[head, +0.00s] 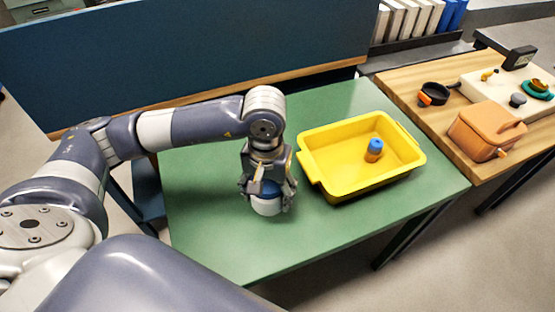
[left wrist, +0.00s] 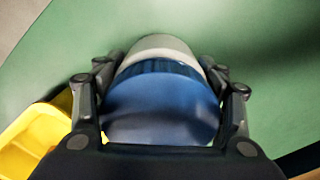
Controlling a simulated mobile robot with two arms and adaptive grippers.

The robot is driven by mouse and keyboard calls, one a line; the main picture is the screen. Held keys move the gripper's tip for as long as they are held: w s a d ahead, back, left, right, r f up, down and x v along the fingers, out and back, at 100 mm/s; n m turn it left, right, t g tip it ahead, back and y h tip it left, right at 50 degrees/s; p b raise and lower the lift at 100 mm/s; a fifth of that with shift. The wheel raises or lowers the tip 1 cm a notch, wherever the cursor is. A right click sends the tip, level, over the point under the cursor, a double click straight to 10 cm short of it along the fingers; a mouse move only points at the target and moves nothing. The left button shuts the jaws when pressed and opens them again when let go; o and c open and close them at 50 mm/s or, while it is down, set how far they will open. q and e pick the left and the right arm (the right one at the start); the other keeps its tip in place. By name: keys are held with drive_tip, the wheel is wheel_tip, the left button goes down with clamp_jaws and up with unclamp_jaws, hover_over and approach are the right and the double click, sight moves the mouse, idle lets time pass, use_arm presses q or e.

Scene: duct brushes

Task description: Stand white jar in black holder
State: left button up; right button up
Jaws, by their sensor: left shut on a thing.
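The white jar (head: 266,206) with a blue lid is upright in my left gripper (head: 267,188), over the green table. In the left wrist view the blue lid (left wrist: 160,108) fills the space between the fingers of my left gripper (left wrist: 160,100), which touch it on both sides. The jar's white body (left wrist: 165,44) shows beyond the lid. I cannot tell whether its base touches the table. A round black holder (head: 436,90) stands on the wooden table to the right, with an orange part at its front left. My right gripper is not in view.
A yellow tray (head: 345,189) with a small orange-and-blue bottle (head: 374,150) lies right of the jar. The wooden table (head: 405,78) also bears an orange box (head: 484,131) and a pale board (head: 483,82) with fittings. The green table (head: 225,238) is clear in front.

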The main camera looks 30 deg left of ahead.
use_arm(q)
drive_tip(key=w+a, duration=0.1)
drive_tip(key=w, duration=0.2)
drive_tip(key=w+a+p, duration=0.1)
drive_tip(key=w+a, duration=0.1)
drive_tip(key=w+a+p, duration=0.1)
drive_tip(key=w, duration=0.2)
drive_tip(key=shift+w+a+f, duration=0.3)
drive_tip(key=shift+f, duration=0.1)
drive_tip(key=shift+w+a+f, duration=0.1)
drive_tip(key=shift+w+a, duration=0.05)
drive_tip(key=shift+w, duration=0.2)
drive_tip(key=shift+f, duration=0.35)
wheel_tip(320, 180, down, 2)
drive_tip(key=shift+f+p, duration=0.15)
drive_tip(key=shift+p, duration=0.45)
drive_tip(key=shift+f, duration=0.3)
drive_tip(key=shift+f+b, duration=0.2)
drive_tip(key=shift+b, duration=0.15)
drive_tip(key=o, duration=1.2)
drive_tip(key=shift+c, duration=0.2)
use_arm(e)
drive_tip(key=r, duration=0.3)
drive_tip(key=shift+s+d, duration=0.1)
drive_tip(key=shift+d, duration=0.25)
use_arm(q)
drive_tip(key=shift+r, duration=0.1)
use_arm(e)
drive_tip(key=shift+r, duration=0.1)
